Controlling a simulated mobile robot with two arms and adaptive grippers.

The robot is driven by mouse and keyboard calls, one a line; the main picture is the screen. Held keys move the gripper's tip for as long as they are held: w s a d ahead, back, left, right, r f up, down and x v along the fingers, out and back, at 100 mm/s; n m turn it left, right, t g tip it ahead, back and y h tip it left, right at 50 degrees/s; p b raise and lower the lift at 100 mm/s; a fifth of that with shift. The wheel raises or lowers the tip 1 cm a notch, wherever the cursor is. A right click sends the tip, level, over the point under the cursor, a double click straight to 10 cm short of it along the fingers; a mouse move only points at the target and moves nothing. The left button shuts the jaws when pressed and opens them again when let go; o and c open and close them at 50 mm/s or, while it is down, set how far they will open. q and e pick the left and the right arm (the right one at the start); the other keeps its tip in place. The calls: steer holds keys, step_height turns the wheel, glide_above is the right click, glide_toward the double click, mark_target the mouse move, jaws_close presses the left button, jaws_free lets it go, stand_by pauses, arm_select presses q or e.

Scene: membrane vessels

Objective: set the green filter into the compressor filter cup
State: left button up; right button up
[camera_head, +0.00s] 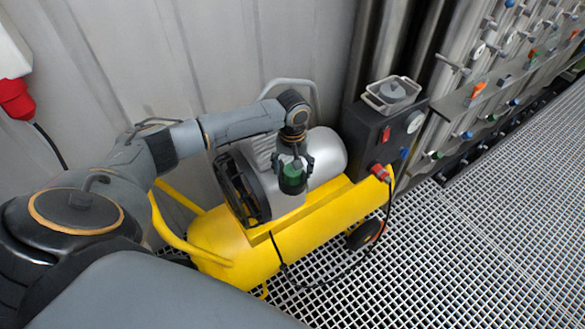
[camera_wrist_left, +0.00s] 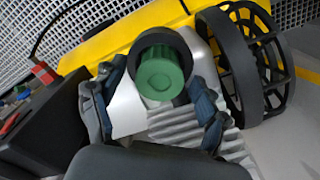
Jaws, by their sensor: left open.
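The green filter (camera_head: 292,181) is a ribbed green cylinder just below my left gripper (camera_head: 293,166) in the head view. In the left wrist view the green filter (camera_wrist_left: 160,74) is ringed by the dark round filter cup (camera_wrist_left: 184,49) on the compressor. It appears to sit inside the cup, but its depth there cannot be told. My left gripper (camera_wrist_left: 158,108) is open, with one finger on each side of the filter and visible gaps between. The compressor has a yellow tank (camera_head: 315,219) and a grey motor housing (camera_head: 325,152). My right gripper is not in view.
A black box (camera_head: 370,135) with a grey tray (camera_head: 377,104) on top stands right of the compressor. A wall of pipes and valves (camera_head: 500,65) is farther right. A black hose (camera_head: 325,285) lies on the open grating (camera_head: 450,250).

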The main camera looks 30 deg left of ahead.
mark_target(292, 170)
arm_select(q)
step_height(292, 170, up, 12)
stand_by(0.4)
steer(key=shift+f, duration=0.15)
stand_by(0.4)
